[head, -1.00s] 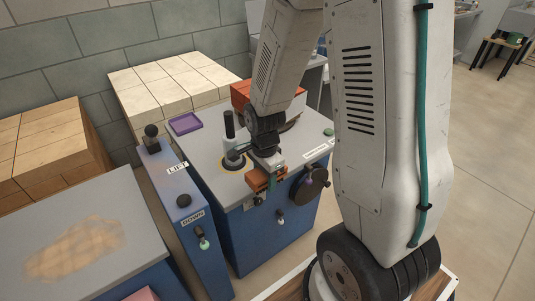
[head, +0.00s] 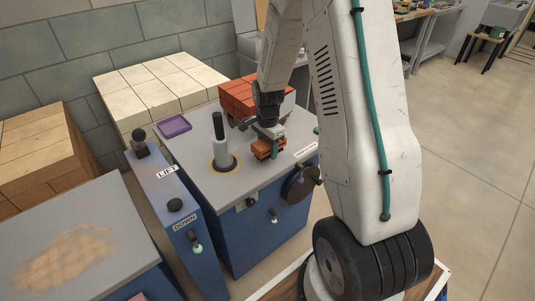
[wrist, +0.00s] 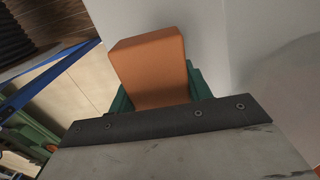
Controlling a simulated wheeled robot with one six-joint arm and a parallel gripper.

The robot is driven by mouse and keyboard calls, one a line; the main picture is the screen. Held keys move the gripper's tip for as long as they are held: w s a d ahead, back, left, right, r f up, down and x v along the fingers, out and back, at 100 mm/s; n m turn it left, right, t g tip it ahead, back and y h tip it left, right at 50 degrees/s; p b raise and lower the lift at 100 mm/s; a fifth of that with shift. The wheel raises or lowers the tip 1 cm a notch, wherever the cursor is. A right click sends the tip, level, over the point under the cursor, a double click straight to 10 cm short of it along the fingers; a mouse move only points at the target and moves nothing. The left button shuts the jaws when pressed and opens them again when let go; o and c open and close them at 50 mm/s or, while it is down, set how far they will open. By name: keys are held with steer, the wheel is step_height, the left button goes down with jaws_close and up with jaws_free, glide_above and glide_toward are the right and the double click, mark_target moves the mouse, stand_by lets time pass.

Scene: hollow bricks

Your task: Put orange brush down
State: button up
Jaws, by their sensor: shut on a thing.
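The orange brush (head: 261,149) is between the jaws of my gripper (head: 270,147), over the right part of the grey top of the blue machine (head: 200,182). In the wrist view the brush (wrist: 150,70) shows as a plain orange block with green jaw parts on both sides of it. My gripper is shut on it. The brush is low over the grey top; I cannot tell whether its underside touches.
A grey post with a black handle (head: 220,145) stands left of the brush. Red bricks (head: 237,96) are behind. A purple tray (head: 174,126) lies at the top's back left corner. A blue LIFT box (head: 172,195) stands left. A dark round knob (head: 299,186) juts from the front.

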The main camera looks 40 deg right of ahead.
step_height(320, 180, down, 3)
steer(key=shift+r, duration=0.15)
